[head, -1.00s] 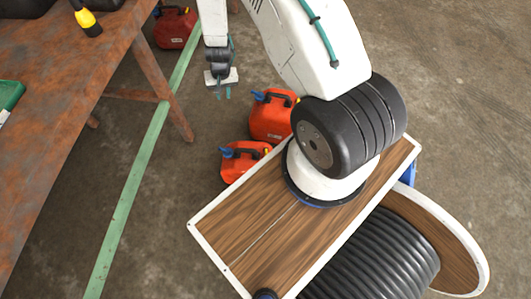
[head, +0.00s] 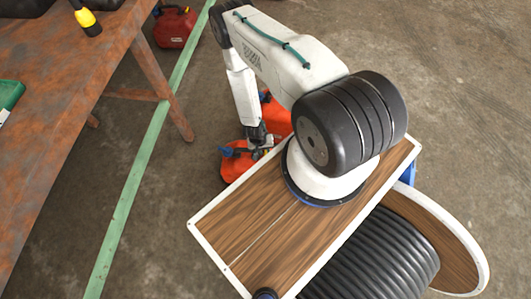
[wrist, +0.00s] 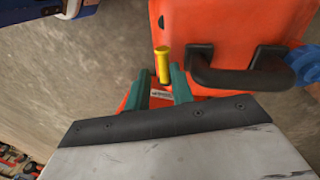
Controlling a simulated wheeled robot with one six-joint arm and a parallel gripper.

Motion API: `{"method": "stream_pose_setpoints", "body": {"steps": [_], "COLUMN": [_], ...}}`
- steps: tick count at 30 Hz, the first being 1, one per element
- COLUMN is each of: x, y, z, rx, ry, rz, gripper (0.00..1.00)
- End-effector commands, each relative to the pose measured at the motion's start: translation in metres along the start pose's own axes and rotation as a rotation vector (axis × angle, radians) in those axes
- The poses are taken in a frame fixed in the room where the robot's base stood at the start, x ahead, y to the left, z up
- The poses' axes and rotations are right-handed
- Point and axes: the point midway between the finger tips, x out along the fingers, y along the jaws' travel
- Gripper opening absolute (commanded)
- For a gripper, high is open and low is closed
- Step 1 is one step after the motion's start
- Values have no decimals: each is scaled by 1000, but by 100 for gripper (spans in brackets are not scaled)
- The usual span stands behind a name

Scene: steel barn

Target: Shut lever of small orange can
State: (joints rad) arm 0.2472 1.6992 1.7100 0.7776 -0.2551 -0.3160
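The small orange can (head: 235,168) stands on the floor by the wooden deck. Its blue cap (head: 226,151) is at its left, and my gripper (head: 259,150) is down at its top right, hiding part of it. In the wrist view, the small can (wrist: 225,25) fills the upper right, with its black handle (wrist: 240,77) and blue cap (wrist: 305,65). Its yellow lever (wrist: 162,64) stands out left of the handle, between my two teal fingers. The fingers are apart, with a gap visible on each side of the lever. Whether they touch it, I cannot tell.
A larger orange can (head: 277,117) stands just behind the small one, partly hidden by my arm. A red can (head: 175,27) sits farther back near the rusty table (head: 75,90). A green strip (head: 130,190) runs along the floor. The floor left of the cans is clear.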

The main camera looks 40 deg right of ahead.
Motion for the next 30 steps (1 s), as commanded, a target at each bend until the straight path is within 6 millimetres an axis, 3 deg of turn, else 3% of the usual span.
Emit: {"method": "stream_pose_setpoints", "body": {"steps": [6,16,19,24,30], "x": [26,30,30,29,28], "y": [0,0,0,-1,-5], "z": [0,0,0,0,-2], "rx": [1,0,0,9,144], "ry": [-2,-1,-1,-2,-28], "rz": [0,-1,-1,-1,-1], "gripper": [23,23,0,0,0]}}
